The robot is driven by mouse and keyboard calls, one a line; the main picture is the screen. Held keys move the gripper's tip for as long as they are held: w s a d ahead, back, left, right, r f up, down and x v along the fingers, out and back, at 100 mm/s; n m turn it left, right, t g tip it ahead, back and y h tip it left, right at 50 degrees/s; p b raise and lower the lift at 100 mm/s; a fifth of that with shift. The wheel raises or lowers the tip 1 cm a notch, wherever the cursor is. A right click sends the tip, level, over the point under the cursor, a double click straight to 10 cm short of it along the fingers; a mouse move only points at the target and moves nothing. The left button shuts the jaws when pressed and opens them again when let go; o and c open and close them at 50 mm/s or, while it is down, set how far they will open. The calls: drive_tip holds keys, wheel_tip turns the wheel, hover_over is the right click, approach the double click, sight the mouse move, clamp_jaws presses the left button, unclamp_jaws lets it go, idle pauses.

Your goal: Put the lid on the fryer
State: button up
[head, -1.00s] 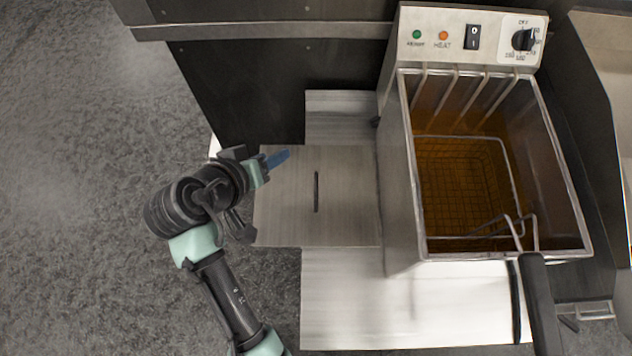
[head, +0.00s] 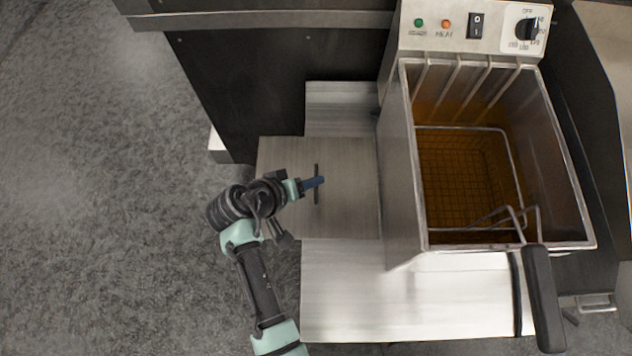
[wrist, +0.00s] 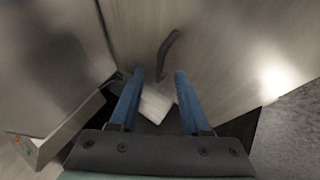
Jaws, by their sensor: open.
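The lid (head: 345,185) is a flat steel plate with a thin dark handle (head: 316,168) in its middle. It lies on the steel counter, left of the fryer (head: 397,170). The fryer is open on top and holds brown oil and a wire basket (head: 468,175). My gripper (head: 321,181) is over the lid at its handle. In the wrist view my gripper (wrist: 160,75) has its two blue fingers apart, and the dark handle (wrist: 168,52) shows just beyond the tips, between them. I cannot tell whether a finger touches it.
The basket's black grip (head: 543,300) sticks out over the fryer's front edge. The control panel (head: 470,32) stands at the fryer's back. Bare steel counter (head: 400,310) lies in front of the lid. Open grey floor (head: 100,200) is on the left.

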drive_tip(key=shift+x, duration=1.55)
drive_tip(key=shift+c, duration=0.3)
clamp_jaws()
drive_tip(key=shift+w+r, duration=0.1)
drive_tip(key=shift+r, duration=0.05)
